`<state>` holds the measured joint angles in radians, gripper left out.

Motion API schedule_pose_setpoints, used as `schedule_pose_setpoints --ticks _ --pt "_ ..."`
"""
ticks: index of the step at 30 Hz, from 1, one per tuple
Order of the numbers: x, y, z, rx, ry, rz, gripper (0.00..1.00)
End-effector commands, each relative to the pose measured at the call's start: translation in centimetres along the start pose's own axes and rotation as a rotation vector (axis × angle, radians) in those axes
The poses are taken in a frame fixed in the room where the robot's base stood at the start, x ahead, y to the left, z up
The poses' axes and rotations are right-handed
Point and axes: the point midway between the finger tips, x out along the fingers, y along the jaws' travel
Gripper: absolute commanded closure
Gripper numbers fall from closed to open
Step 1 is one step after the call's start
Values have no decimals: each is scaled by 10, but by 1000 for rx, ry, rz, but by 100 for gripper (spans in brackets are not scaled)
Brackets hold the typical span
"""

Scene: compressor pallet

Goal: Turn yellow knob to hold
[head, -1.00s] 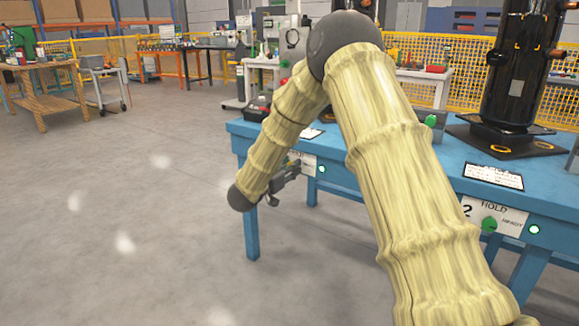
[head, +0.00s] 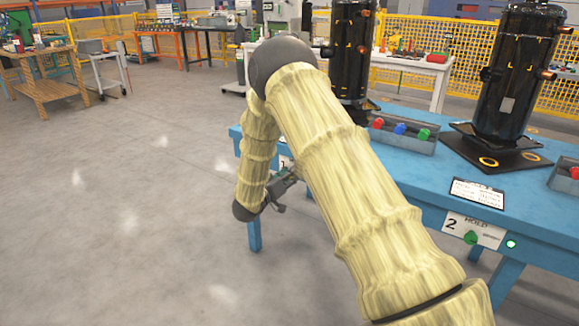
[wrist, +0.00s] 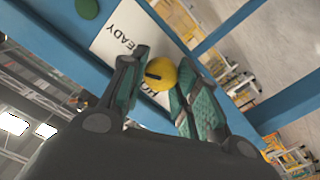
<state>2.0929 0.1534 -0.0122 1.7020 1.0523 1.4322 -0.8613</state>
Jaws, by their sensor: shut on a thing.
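In the wrist view the yellow knob (wrist: 163,88) sits between the fingers of my gripper (wrist: 163,68), which is shut on it. A dark mark shows on the knob's face. The white label plate (wrist: 120,36) behind it reads READY; the other word, starting HO, is partly covered by a finger and the knob. A dark green round lamp (wrist: 87,8) lies beyond the plate's READY end. In the head view my gripper (head: 281,190) is at the blue table's front edge by the panel marked 1 (head: 284,163), largely hidden by my arm. The knob cannot be seen there.
The blue table (head: 440,195) carries two black compressors (head: 515,75) (head: 351,55) and a grey tray (head: 410,142) with red, blue and green items. Panel 2 (head: 488,234) has a green knob (head: 471,238) and a lit lamp (head: 511,244). Floor at left is clear.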

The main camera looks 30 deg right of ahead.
Motion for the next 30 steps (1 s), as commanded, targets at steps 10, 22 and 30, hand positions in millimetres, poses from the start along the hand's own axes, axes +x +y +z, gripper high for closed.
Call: schedule_pose_setpoints --ticks 10,22,30 --pt "-1 2 -5 -218 1 -1 93" --pt "-1 0 -4 -549 2 -2 93" --pt "-1 -2 -1 -792 2 -1 93"
